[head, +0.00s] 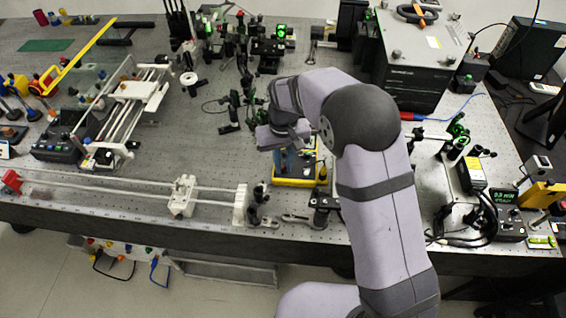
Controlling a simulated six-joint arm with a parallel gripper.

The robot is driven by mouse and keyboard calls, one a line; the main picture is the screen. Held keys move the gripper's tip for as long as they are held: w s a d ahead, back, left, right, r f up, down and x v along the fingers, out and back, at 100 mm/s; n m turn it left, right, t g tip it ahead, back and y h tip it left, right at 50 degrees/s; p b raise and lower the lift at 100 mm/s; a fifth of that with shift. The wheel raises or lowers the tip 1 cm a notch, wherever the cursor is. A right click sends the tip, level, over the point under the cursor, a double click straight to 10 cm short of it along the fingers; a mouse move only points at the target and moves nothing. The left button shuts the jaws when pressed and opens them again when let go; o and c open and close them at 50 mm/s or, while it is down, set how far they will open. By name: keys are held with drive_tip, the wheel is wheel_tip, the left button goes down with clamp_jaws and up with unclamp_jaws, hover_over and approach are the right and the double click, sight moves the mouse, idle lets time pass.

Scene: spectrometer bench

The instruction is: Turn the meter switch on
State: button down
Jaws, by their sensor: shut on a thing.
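My gripper (277,137) is near the middle of the bench, at the end of my arm, which reaches in from the front. I cannot clearly make out a meter switch.
A large grey box (420,62) stands at the back right. Optical mounts (460,140) and black cables crowd the right side. A long white rail (110,190) runs along the front left. A metal-framed apparatus (120,110) stands at left. Bare perforated bench lies left of my gripper.

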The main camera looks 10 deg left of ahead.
sight(283, 168)
drive_tip(key=c, duration=1.7)
unclamp_jaws()
drive_tip(key=shift+r, duration=0.1)
drive_tip(key=shift+r+b, duration=1.15)
drive_tip(key=shift+r, duration=2.45)
drive_tip(key=s+d+f+m+y+b, duration=0.1)
drive_tip(key=s+d+f+m, duration=0.15)
drive_tip(key=s, duration=1.45)
drive_tip(key=shift+m+h, duration=0.5)
drive_tip(key=shift+m, duration=0.25)
drive_tip(key=s+d+f, duration=0.1)
drive_tip(key=d, duration=0.5)
drive_tip(key=s+d, duration=0.1)
drive_tip(key=d, duration=0.5)
drive_tip(key=s+d+f+p, duration=0.1)
drive_tip(key=d, duration=0.5)
drive_tip(key=shift+s+d+f, duration=0.1)
drive_tip(key=shift+s+f, duration=0.2)
drive_tip(key=shift+s, duration=0.1)
